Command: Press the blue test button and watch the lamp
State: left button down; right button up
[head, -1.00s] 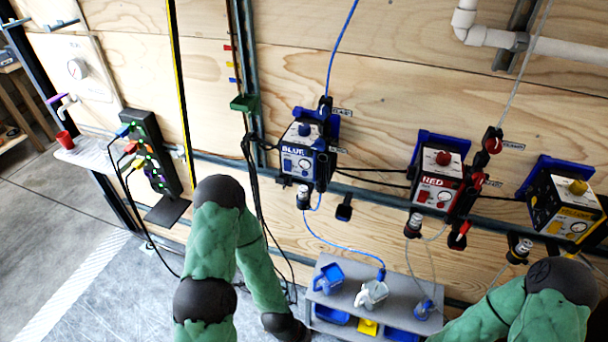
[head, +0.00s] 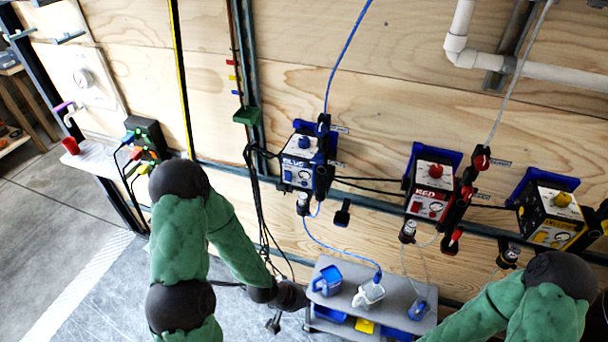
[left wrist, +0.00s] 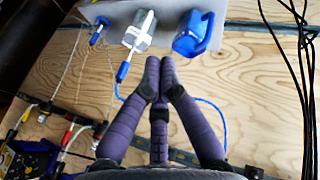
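The blue unit (head: 300,172) is a box labelled BLUE on the wooden wall, with a blue dome (head: 304,142) on top. I cannot tell which part is the test button or the lamp, nor whether anything is lit. My left gripper (head: 292,297) is low in front of the wall, below the blue unit and left of the grey shelf; its fingers are hard to make out there. In the left wrist view its purple fingers (left wrist: 160,72) come together at the tips and hold nothing visible. My right arm shows at the lower right, but its gripper is not in view.
A red unit (head: 431,190) and a yellow unit (head: 553,212) hang to the right. The grey shelf (head: 398,308) carries a blue pitcher (head: 327,281) and a white one (head: 369,294). Black cables (head: 257,200) hang between my left arm and the blue unit.

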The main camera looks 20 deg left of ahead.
aim_at(304, 184)
pick_arm(q)
jog(key=w+a+r+t+p, duration=0.1)
jog(key=w+a+r+p, duration=0.1)
jog(key=r, duration=0.7)
jog(key=w+a+r+t+p, duration=0.2)
jog(key=r+p, duration=0.3)
jog(key=r, duration=0.5)
jog(key=w+a+r+t+p, duration=0.2)
jog(key=w+a+r+p, duration=0.1)
jog(key=r, duration=0.6)
jog(key=shift+w+a+r+h, duration=0.3)
jog(key=shift+w+a+h, duration=0.1)
jog(key=shift+w+a, duration=0.4)
jog(key=shift+w+d, duration=0.1)
jog(key=w+p, duration=0.2)
jog(key=w, duration=0.6)
jog(key=shift+w, duration=0.35)
